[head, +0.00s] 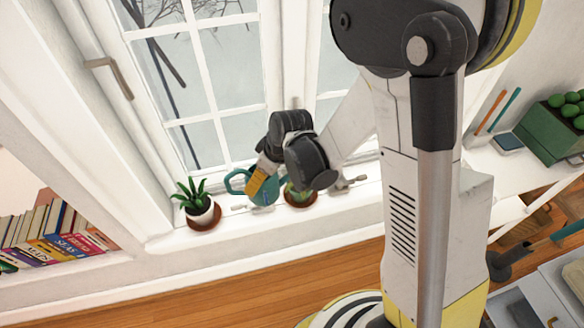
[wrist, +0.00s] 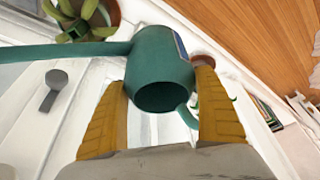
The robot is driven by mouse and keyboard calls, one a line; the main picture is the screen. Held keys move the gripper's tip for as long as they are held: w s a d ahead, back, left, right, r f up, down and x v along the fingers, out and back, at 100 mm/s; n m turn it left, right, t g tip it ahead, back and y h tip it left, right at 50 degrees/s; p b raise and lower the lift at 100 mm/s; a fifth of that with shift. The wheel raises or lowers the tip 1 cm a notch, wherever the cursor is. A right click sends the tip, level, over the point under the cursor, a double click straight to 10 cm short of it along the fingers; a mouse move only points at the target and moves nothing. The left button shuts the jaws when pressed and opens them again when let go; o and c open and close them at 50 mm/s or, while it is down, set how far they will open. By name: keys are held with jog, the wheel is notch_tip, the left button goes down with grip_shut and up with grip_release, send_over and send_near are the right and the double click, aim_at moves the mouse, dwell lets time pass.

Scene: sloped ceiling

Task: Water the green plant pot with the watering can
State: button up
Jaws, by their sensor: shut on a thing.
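My gripper (head: 264,190) is shut on the teal watering can (head: 261,187), above the window sill. In the wrist view the can (wrist: 160,62) sits between my yellow fingers (wrist: 162,105), with its open top facing the camera. Its spout (wrist: 80,52) runs left, past a plant (wrist: 85,22) in a brown saucer, and its tip is out of frame.
The white window sill (head: 170,240) is narrow, with the window (head: 210,100) close behind. A grey window handle or fitting (head: 346,181) lies right of the pots. Books (head: 50,235) fill a shelf at left. A green box (head: 552,130) stands at right.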

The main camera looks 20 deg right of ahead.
jog(key=a+f+n, duration=0.1)
jog(key=a+n, duration=0.1)
jog(key=a, duration=0.1)
jog(key=a+f+n+y, duration=0.1)
jog(key=shift+s+a+f+g+b, duration=0.15)
jog(key=shift+a+f+g+b, duration=0.15)
jog(key=shift+f+g+b, duration=0.1)
jog(key=shift+a+f, duration=0.15)
jog(key=f+y+b, duration=0.2)
jog(key=shift+a+g+y+b, duration=0.2)
jog(key=shift+g+y+b, duration=0.15)
jog(key=shift+g+y, duration=0.05)
jog(key=shift+d+r+m+y, duration=0.15)
jog(key=shift+r+m+y, duration=0.15)
jog(key=shift+r+y, duration=0.25)
jog(key=shift+s+r+y, duration=0.1)
jog(key=shift+r+y, duration=0.15)
jog(key=shift+y, duration=0.2)
